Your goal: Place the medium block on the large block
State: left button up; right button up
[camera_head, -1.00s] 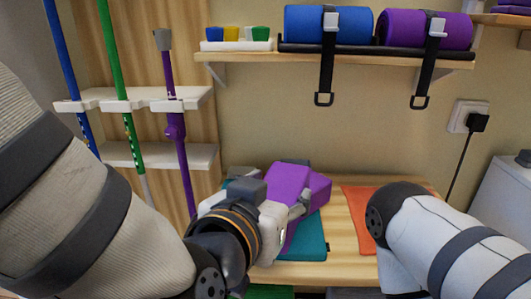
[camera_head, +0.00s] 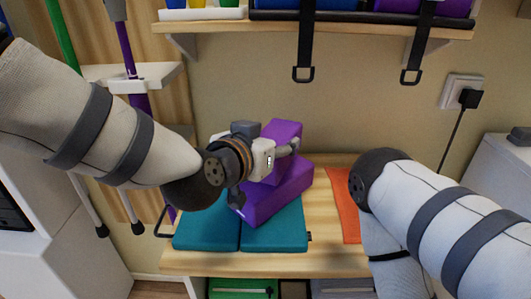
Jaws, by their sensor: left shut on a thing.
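The large block (camera_head: 288,196) is purple and lies at an angle on a teal mat (camera_head: 205,232). The medium block (camera_head: 283,133), also purple, is upright above it. My left gripper (camera_head: 284,152) is shut on the medium block from the left and hides part of it. The lower end of the medium block overlaps the top of the large block in the picture; I cannot tell if they touch. My right arm comes in from the right, and its gripper does not show.
The wooden table (camera_head: 328,262) also bears an orange mat (camera_head: 343,205), partly beside my right arm. A wall shelf (camera_head: 340,30) with hanging black straps is above. Coloured poles stand in a rack (camera_head: 135,78) at the left. Bare wood shows between the mats.

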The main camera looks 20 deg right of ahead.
pick_arm(q)
jog(key=f, duration=0.4)
jog(key=shift+w+d+b, duration=0.15)
jog(key=shift+w+b, duration=0.2)
jog(key=shift+r, duration=0.25)
pick_arm(e)
jog(key=shift+s+f, duration=0.35)
jog(key=shift+f, duration=0.05)
pick_arm(q)
jog(key=shift+f, duration=0.2)
jog(key=o, duration=1.2)
